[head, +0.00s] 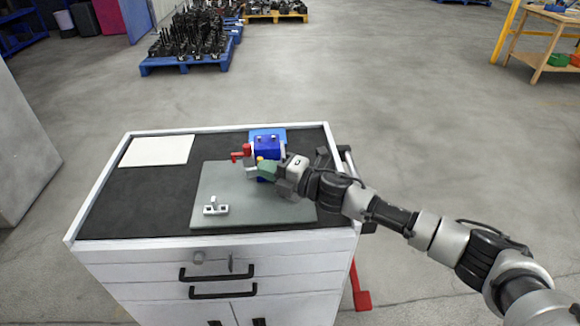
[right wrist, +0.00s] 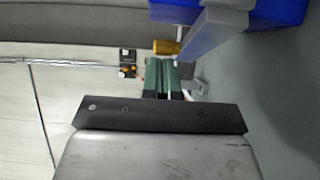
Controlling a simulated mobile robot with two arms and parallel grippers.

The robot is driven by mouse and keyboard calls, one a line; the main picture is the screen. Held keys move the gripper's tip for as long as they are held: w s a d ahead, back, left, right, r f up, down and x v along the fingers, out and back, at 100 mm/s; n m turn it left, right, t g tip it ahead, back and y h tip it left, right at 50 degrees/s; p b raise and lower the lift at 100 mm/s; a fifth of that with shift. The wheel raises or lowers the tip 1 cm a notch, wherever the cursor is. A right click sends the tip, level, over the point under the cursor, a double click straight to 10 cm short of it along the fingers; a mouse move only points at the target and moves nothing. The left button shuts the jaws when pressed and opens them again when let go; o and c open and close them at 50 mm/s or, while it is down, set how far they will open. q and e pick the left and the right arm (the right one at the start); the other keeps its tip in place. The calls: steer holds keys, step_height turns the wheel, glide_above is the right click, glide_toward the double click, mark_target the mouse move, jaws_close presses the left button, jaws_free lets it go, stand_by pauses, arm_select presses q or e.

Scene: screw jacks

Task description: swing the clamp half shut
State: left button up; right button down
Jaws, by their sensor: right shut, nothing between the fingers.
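A blue fixture (head: 268,145) with a red handle (head: 240,153) on its left side stands at the back of a grey plate (head: 235,218). I take it for the clamp; its swing angle is hard to read. My right gripper (head: 264,170) is at the front of the fixture, its green fingers closed together and empty. In the right wrist view, the shut green fingers (right wrist: 165,72) are just beside a yellow cylinder (right wrist: 167,47) and a pale bar (right wrist: 213,32) below the blue body (right wrist: 270,12). I cannot tell whether they touch. My left gripper is not in view.
A small grey metal bracket (head: 215,207) lies on the plate's front left. A white sheet (head: 157,151) lies on the cart's dark top (head: 130,195) at the back left. The dark top's left part is otherwise clear. Loaded pallets (head: 180,62) stand on the floor far behind.

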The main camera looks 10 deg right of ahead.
steer(key=shift+x, duration=0.85)
steer(key=shift+w+p, duration=0.4)
steer(key=shift+s+a+f, duration=0.1)
